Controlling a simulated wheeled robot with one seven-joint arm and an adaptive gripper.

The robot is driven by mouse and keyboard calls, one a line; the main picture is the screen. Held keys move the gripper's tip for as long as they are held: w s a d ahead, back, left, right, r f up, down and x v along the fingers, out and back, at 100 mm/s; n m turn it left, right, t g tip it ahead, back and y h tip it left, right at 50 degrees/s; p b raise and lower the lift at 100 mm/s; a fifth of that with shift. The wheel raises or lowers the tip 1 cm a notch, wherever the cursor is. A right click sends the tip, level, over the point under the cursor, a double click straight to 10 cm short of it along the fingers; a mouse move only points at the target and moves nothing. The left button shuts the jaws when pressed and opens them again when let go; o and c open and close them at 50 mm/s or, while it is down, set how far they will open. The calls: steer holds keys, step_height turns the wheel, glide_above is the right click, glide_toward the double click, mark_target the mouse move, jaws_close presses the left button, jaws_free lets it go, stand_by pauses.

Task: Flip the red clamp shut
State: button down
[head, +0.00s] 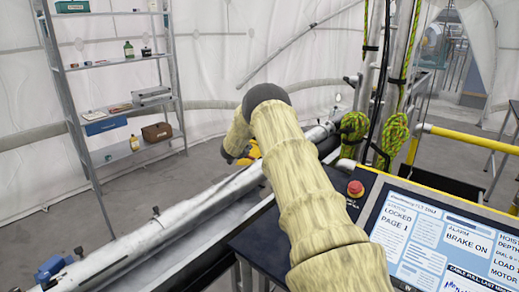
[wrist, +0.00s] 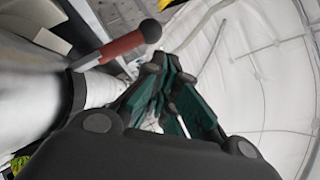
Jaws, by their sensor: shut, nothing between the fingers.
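The red clamp shows in the wrist view as a red lever (wrist: 112,50) with a dark round knob at its upper right end. The lever sticks out over a pale tube (wrist: 97,88). My gripper (wrist: 160,72) has dark green fingers, drawn together and empty. Its tips are just right of and below the knob in the picture; I cannot tell whether they touch it. The lower left end of the lever meets a metal part whose form is unclear. In the head view my arm hides the clamp and most of my gripper.
In the head view a long pale tube (head: 150,230) runs diagonally, with a blue fitting (head: 52,268) at its near end. A console screen (head: 440,240) and a red button (head: 355,189) are at right. Green ropes (head: 392,140) hang behind. Shelving (head: 125,100) stands at left.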

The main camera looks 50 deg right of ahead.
steer(key=a+r+b, duration=0.2)
steer(key=a+r, duration=0.5)
steer(key=a, duration=0.1)
steer(key=shift+a+r+b, duration=0.2)
steer(key=shift+a+b, duration=0.15)
steer(key=shift+a, duration=0.05)
stand_by(0.5)
